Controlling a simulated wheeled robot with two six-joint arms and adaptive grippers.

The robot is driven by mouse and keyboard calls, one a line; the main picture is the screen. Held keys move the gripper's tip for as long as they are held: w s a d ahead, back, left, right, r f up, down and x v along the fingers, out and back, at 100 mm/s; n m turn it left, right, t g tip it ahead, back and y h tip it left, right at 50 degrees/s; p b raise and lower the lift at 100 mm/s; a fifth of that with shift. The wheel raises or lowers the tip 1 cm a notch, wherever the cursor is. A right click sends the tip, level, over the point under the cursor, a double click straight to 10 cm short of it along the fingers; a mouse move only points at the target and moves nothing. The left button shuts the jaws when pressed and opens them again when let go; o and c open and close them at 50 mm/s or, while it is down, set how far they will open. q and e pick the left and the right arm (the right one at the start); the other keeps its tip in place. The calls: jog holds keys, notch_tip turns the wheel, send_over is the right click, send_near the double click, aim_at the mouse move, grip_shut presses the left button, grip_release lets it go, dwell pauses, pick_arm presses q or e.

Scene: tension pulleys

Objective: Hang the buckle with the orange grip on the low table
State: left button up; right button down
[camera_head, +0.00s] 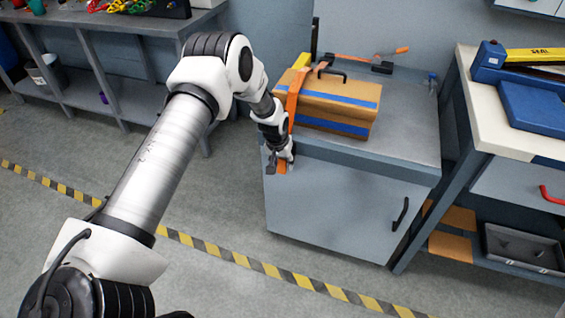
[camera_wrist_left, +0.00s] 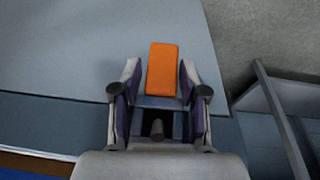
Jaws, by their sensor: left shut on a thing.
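My left gripper (camera_head: 279,166) hangs at the front left edge of the low table (camera_head: 405,125), a grey cabinet with a metal top. It is shut on an orange grip (camera_wrist_left: 162,70), which stands between its two fingers in the left wrist view. Only a small orange part (camera_head: 283,168) shows in the head view. An orange strap (camera_head: 293,98) runs over the left end of a brown box (camera_head: 340,93) on the table, down behind my wrist. The buckle's body and whether it touches the table edge are hidden. My right gripper is out of view.
A second orange-handled piece (camera_head: 401,50) lies at the table's back. A workbench with a blue case (camera_head: 535,105) stands close on the right. A grey shelf (camera_head: 120,98) stands at the left. The floor in front is clear, with striped tape (camera_head: 240,260).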

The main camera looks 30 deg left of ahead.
pick_arm(q)
jog(key=o, duration=1.3)
jog(key=shift+o, duration=0.2)
